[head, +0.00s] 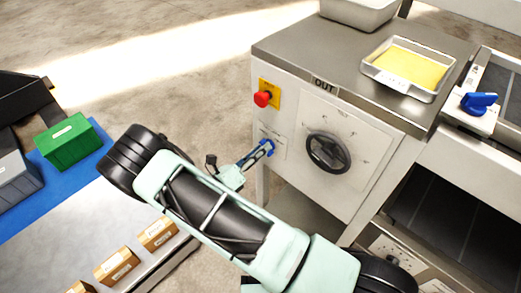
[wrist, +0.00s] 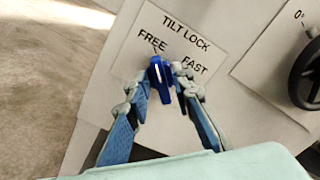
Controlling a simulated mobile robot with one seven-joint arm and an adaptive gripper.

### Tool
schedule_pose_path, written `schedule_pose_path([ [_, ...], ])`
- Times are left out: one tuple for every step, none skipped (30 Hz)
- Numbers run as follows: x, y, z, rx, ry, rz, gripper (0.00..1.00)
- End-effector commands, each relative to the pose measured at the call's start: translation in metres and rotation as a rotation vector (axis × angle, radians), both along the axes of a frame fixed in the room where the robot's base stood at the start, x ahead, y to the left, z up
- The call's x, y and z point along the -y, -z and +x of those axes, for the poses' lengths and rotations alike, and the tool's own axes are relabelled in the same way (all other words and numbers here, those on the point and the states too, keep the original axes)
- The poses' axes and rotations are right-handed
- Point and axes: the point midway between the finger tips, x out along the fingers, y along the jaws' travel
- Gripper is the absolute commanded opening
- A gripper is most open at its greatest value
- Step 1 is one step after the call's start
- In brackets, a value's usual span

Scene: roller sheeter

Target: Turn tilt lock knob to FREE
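The tilt lock knob (wrist: 161,78) is blue with a white mark. It sits on a white plate (wrist: 142,22) lettered TILT LOCK, with FREE above it and FAST to its upper right. The mark is on the knob's upper part, roughly below FREE. My gripper (wrist: 164,80) has one finger on either side of the knob, tips close to the panel. Whether the fingers press on the knob cannot be told. In the head view my gripper (head: 264,149) reaches the knob at the machine's front panel, and its fingers partly cover it.
A black handwheel (head: 328,153) is on the same panel, right of the knob. A red stop button (head: 262,99) on a yellow plate is above it. A metal tray with yellow dough (head: 408,66) stands on the machine top. A green box (head: 68,142) is on the left.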

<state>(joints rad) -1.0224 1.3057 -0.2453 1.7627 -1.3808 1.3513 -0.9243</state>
Motion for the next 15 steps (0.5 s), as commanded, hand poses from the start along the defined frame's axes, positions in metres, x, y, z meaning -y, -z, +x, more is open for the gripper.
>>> schedule_pose_path([
  [0.0, 0.0, 0.0, 0.0, 0.0, 0.0, 0.27],
  [0.0, 0.0, 0.0, 0.0, 0.0, 0.0, 0.27],
  [0.0, 0.0, 0.0, 0.001, 0.001, 0.0, 0.27],
  [0.0, 0.0, 0.0, 0.001, 0.001, 0.0, 0.27],
  [0.0, 0.0, 0.0, 0.001, 0.001, 0.0, 0.27],
  [0.0, 0.0, 0.0, 0.001, 0.001, 0.0, 0.27],
  [0.0, 0.0, 0.0, 0.001, 0.001, 0.0, 0.27],
  [0.0, 0.0, 0.0, 0.001, 0.001, 0.0, 0.27],
  [0.0, 0.0, 0.0, 0.002, 0.001, 0.001, 0.27],
  [-0.001, 0.0, -0.001, 0.001, 0.0, 0.001, 0.27],
  [-0.003, 0.0, -0.003, 0.001, 0.0, 0.001, 0.27],
  [-0.006, 0.0, -0.005, 0.001, 0.0, 0.001, 0.27],
  [-0.008, 0.0, -0.008, 0.002, 0.0, 0.002, 0.27],
  [-0.012, 0.0, -0.011, 0.002, -0.001, 0.002, 0.27],
  [-0.017, 0.0, -0.016, 0.0, -0.003, 0.002, 0.27],
])
